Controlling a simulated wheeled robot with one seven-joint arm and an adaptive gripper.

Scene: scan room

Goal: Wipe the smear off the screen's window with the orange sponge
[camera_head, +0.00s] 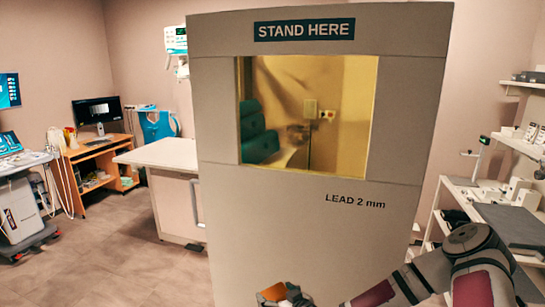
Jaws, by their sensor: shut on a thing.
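The screen (325,240) is a tall pale panel standing upright in front of me, marked "STAND HERE" and "LEAD 2 mm". Its yellow-tinted window (345,110) fills the upper middle. My gripper (283,298) is at the bottom edge of the picture, well below the window, and partly cut off. It is shut on the orange sponge (271,292), which shows only in part. I cannot tell how far the sponge is from the panel.
A white-topped cabinet (165,155) stands left of the screen. Further left are a wooden desk (95,150) with a monitor and a medical cart (22,195). Loaded shelves (500,215) stand close on the right, behind my arm. The floor (110,260) at lower left is clear.

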